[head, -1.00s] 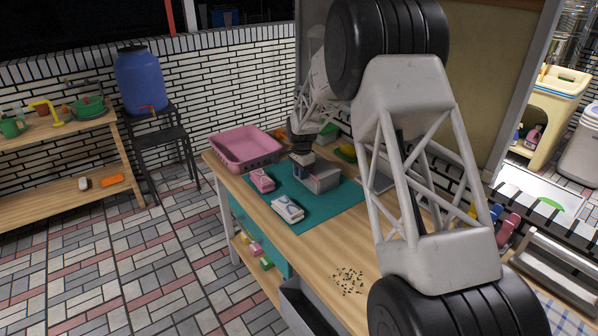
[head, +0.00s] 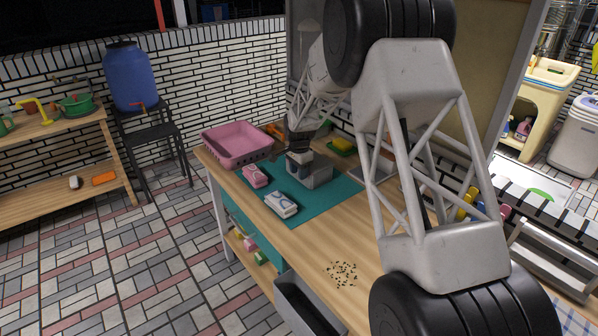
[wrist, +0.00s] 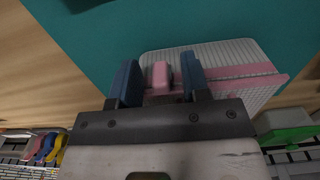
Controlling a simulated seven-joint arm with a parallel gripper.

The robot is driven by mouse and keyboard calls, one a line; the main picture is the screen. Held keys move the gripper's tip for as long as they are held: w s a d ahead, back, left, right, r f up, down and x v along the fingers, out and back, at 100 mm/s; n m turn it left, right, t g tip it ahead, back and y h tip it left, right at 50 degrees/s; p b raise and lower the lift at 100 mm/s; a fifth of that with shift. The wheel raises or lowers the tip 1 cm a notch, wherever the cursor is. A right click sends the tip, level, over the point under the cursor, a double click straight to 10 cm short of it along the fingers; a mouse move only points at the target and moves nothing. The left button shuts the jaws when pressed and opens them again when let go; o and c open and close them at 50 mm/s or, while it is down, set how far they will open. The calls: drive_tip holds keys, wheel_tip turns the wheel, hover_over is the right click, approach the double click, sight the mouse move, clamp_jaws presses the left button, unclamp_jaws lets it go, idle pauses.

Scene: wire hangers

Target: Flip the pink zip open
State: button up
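The pink zip shows in the wrist view as an upright pink tab (wrist: 160,76) and a pink band (wrist: 240,72) across a pale grey ribbed case (wrist: 222,52). In the head view the case (head: 319,175) stands on the teal mat, partly hidden by my gripper (head: 299,158). In the wrist view my gripper (wrist: 161,82) has its two blue fingers on either side of the pink tab. A narrow gap shows on each side of the tab, so the fingers look open around it rather than closed on it. The fingertips' depth against the case is hard to tell.
The teal mat (head: 318,205) lies on the wooden bench. A pink case (head: 255,176) and a white case (head: 281,205) lie left of the gripper. A pink basket (head: 238,141) stands at the back left. Dark crumbs (head: 342,273) lie on bare wood in front.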

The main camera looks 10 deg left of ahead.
drive_tip(key=shift+r, duration=3.9)
drive_tip(key=s+d+r+n+t, duration=0.1)
drive_tip(key=s+d+r+n, duration=0.1)
drive_tip(key=s+d+r, duration=0.9)
drive_tip(key=s+d+r+n, duration=0.2)
drive_tip(key=s+d+r, duration=0.7)
drive_tip(key=s, duration=0.5)
drive_tip(key=s+d+f+n, duration=0.1)
drive_tip(key=s+d, duration=0.3)
drive_tip(key=s, duration=0.6)
drive_tip(key=s+d+f+n+t, duration=0.1)
drive_tip(key=s+d, duration=0.3)
drive_tip(key=s, duration=0.7)
drive_tip(key=s+d+n, duration=0.2)
drive_tip(key=s+d, duration=0.1)
drive_tip(key=s, duration=0.8)
drive_tip(key=shift+s+d+f+n+t, duration=0.25)
drive_tip(key=shift+d+f+n+t, duration=0.05)
drive_tip(key=shift+d+f+n, duration=0.1)
